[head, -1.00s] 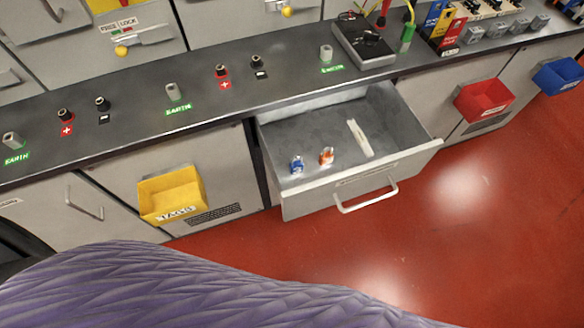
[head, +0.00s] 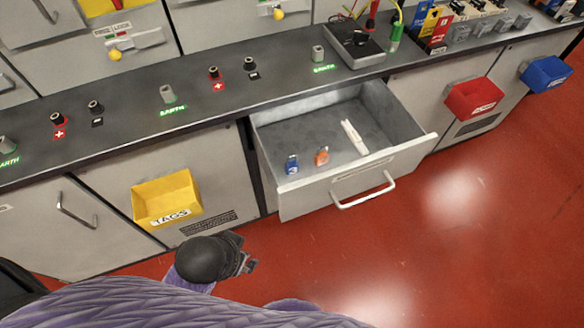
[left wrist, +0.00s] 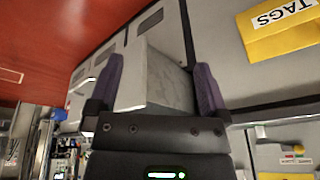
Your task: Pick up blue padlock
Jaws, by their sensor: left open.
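The blue padlock (head: 292,164) stands in the front left part of the open drawer (head: 290,200), near its front wall. An orange padlock (head: 321,156) is just to its right. My left gripper (head: 250,262) is low in front of the bench, left of the drawer and below the yellow bin, apart from the padlock. In the left wrist view my left gripper (left wrist: 157,88) has its two purple fingers wide apart with nothing held. The outside of the drawer (left wrist: 165,75) shows beyond them, and the padlock is hidden there. My right gripper is not in view.
A white slim object (head: 354,138) lies in the drawer right of the padlocks. A yellow TAGS bin (head: 150,200) hangs on the front left of the drawer. Red (head: 474,98) and blue (head: 546,74) bins hang to the right. The red floor (head: 400,250) before the drawer is clear.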

